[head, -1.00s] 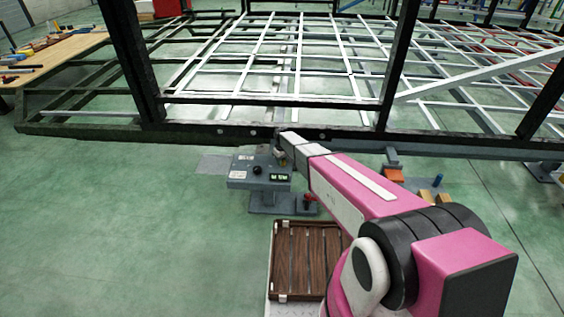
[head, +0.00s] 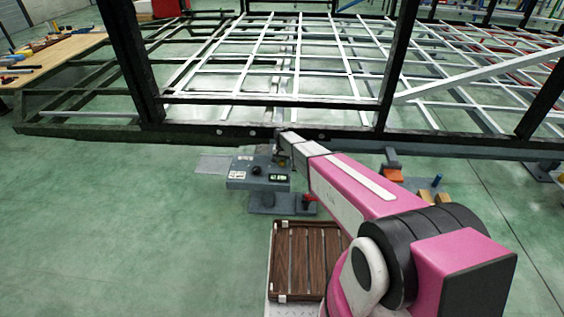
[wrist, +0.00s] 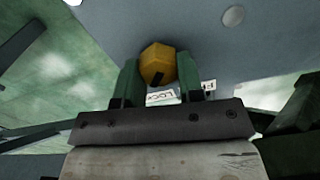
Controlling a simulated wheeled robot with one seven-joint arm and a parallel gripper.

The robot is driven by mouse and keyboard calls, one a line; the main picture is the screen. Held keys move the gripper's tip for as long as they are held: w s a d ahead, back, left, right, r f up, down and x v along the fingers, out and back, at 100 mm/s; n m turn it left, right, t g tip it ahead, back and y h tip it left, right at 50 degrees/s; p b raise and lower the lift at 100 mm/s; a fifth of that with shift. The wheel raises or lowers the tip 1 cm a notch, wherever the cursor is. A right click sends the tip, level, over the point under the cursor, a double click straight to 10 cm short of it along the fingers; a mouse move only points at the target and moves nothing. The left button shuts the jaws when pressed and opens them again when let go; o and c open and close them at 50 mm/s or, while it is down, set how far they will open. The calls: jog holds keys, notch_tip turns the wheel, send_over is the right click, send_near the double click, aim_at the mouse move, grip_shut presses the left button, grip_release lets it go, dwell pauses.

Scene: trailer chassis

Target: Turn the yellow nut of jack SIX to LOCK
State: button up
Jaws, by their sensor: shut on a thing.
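In the wrist view, the yellow nut (wrist: 157,64) sits on a grey metal face, with a dark mark on its lower side. My gripper (wrist: 156,84) has one green finger on each side of the nut, and is shut on it. A white label reading LOCK (wrist: 161,97) lies just below the nut, between the fingers. A second label (wrist: 208,87), partly hidden by the right finger, is beside it.
The grey box (head: 250,181) with a black knob and a lit green display stands below my arm. A slatted brown crate (head: 306,262) is in front of it. The dark chassis beam (head: 340,140) runs across behind. Open green floor lies to the left.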

aim_at(282, 161)
jog(key=shift+m, duration=0.6)
jog(key=o, duration=0.9)
jog(key=shift+o, duration=0.2)
notch_tip(282, 161, up, 11)
jog(key=shift+f, duration=0.1)
jog(key=s+d+r+n, duration=0.1)
jog(key=s+d+r, duration=0.4)
jog(key=s, duration=0.6)
jog(key=s+d+r+n, duration=0.1)
jog(key=s+d+r, duration=0.4)
jog(key=s+d, duration=0.5)
jog(key=s+d+r+n, duration=0.1)
jog(key=s+d+r, duration=0.5)
jog(key=s, duration=0.7)
jog(key=shift+s+d+n, duration=0.25)
jog(key=shift+d+n, duration=0.05)
jog(key=shift+d, duration=0.85)
